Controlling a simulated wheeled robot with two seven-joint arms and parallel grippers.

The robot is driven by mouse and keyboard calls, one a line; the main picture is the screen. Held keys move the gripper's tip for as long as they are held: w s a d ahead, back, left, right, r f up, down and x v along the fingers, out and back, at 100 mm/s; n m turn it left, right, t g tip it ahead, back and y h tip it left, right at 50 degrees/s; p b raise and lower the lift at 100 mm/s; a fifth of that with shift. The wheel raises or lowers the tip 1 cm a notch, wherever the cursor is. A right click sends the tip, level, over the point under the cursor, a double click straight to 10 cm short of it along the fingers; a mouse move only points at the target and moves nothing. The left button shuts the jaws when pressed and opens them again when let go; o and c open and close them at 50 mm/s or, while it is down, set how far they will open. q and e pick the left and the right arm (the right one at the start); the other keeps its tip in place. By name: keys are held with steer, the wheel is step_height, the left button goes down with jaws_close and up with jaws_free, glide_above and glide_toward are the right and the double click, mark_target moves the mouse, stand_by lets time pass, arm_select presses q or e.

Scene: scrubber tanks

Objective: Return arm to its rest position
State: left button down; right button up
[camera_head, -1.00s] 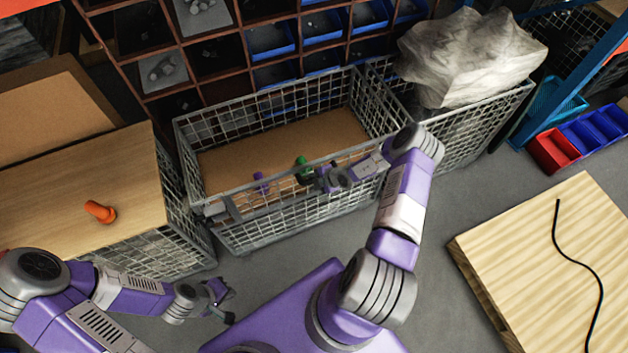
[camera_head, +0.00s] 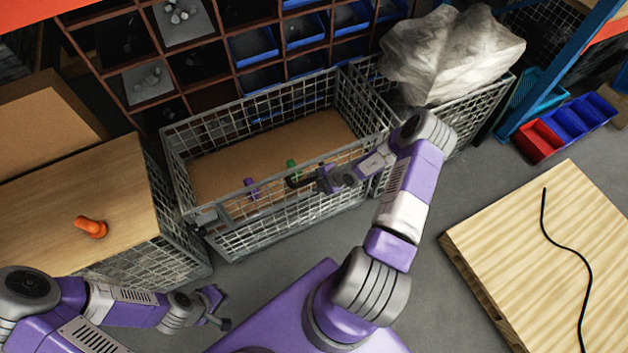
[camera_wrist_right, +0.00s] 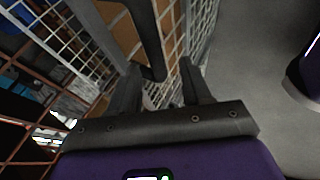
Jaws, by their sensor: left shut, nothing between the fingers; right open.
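My right arm reaches over the front of a wire mesh basket (camera_head: 262,232). My right gripper (camera_head: 302,182) is open, at the basket's front rim. In the right wrist view its two dark fingers (camera_wrist_right: 160,88) stand apart with nothing held between them. A green object (camera_head: 291,168) and a purple object (camera_head: 251,187) are inside the basket, just beyond the rim and left of the right gripper. My left gripper (camera_head: 219,308) is shut and empty, low over the grey floor in front of the basket.
A wooden-topped crate (camera_head: 60,205) at left carries an orange object (camera_head: 90,227). A second mesh basket (camera_head: 470,115) holds a pale crumpled bag (camera_head: 450,55). A wooden board (camera_head: 515,255) with a black cable (camera_head: 580,260) lies at right. Grey floor is open between.

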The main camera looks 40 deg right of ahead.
steer(key=shift+a, duration=0.1)
steer(key=s+a+m+g+b, duration=0.1)
steer(key=s+a+m+g, duration=0.1)
steer(key=s+a+m, duration=0.3)
steer(key=s+a+m+g+b, duration=0.1)
steer(key=s+a+m+g, duration=0.1)
steer(key=s+a+m, duration=0.3)
steer(key=s+a+m+g+b, duration=0.1)
steer(key=s+a+m+g, duration=0.1)
steer(key=s+a+m, duration=0.3)
steer(key=shift+s+a+r+m+g+y, duration=0.3)
steer(key=shift+a+m, duration=2)
steer(key=shift+a, duration=3.4)
steer(key=shift+w, duration=0.1)
steer(key=shift+c, duration=0.6)
